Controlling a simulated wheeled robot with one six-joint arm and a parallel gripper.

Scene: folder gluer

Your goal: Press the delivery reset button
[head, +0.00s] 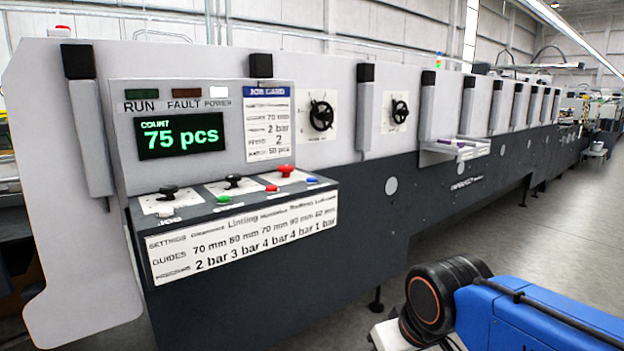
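The machine's control console (143,240) stands at the left with a sloped top. On its front edge are a white button (167,212) by a JOG label, a green button (224,198), a red button (271,188) and a blue button (312,180). I cannot read which one is the delivery reset button. A green-lit count display (180,134) above reads 75 pcs. My blue arm shows at the lower right, apart from the console. My gripper is out of view.
Two black knobs (168,192) (233,181) and a red knob (286,170) sit behind the buttons. Two black handwheels (321,115) (399,111) are on the machine's side. The power lamp (219,91) is lit white. Grey floor (520,230) is open at the right.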

